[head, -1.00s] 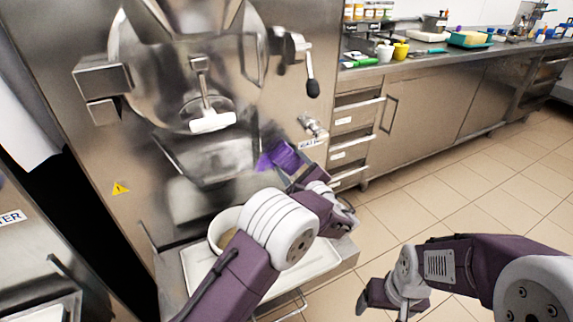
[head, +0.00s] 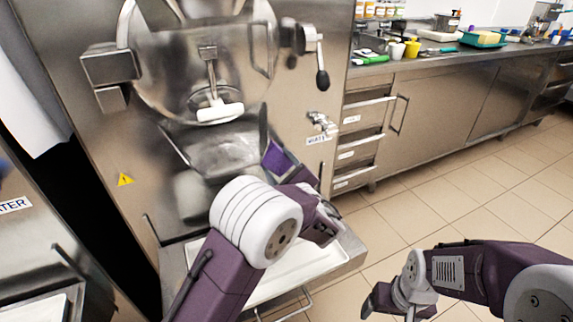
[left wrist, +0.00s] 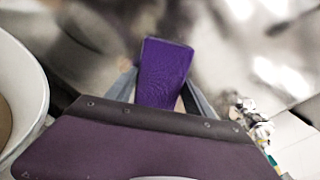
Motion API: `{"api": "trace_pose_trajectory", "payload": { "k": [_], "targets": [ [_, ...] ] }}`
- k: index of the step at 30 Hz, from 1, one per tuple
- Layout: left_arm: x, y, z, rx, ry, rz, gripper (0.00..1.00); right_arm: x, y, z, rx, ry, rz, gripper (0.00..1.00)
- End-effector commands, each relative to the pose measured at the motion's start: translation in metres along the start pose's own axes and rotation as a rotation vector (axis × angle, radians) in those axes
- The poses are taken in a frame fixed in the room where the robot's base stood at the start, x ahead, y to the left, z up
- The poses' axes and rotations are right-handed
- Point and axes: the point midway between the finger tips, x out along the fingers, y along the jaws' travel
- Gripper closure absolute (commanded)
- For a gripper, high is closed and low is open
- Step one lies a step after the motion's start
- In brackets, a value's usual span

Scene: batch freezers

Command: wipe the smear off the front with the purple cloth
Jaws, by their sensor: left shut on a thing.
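My left gripper (head: 287,172) is shut on the purple cloth (head: 276,156), in front of the steel freezer front (head: 290,120), right of the chute below the hatch. In the left wrist view the folded cloth (left wrist: 163,70) stands out between the two grey fingers, close to the blurred steel. I cannot tell whether it touches the front. I cannot pick out the smear among the reflections; the arm and cloth hide part of the front. My right gripper (head: 388,302) hangs over the floor at lower right, clear of the freezer; its jaw opening is unclear.
A hatch with a white-gripped handle (head: 220,112), a black-knobbed lever (head: 322,78) and a tap (head: 322,124) stick out from the freezer. A white tray (head: 320,262) is below. The tiled floor at right is free.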

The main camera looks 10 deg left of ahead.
Motion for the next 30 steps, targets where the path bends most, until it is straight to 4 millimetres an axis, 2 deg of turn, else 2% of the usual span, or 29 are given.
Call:
{"api": "trace_pose_trajectory", "payload": {
  "k": [3,10,19,30],
  "targets": [
    [0.001,0.008,0.005,0.0,-0.003,0.003,0.79,0.004,0.0,0.001,0.0,0.0,0.0,0.17],
    [0.001,0.012,0.009,0.0,-0.003,0.003,0.79,0.006,0.0,0.001,0.0,0.0,0.0,0.17],
    [-0.001,0.035,0.026,-0.001,-0.002,0.003,0.79,0.018,0.0,0.002,0.0,0.0,0.0,0.17],
    [-0.004,0.036,0.028,-0.001,0.0,0.001,0.79,0.018,0.0,0.002,0.0,0.0,0.0,0.17]
  ]
}}
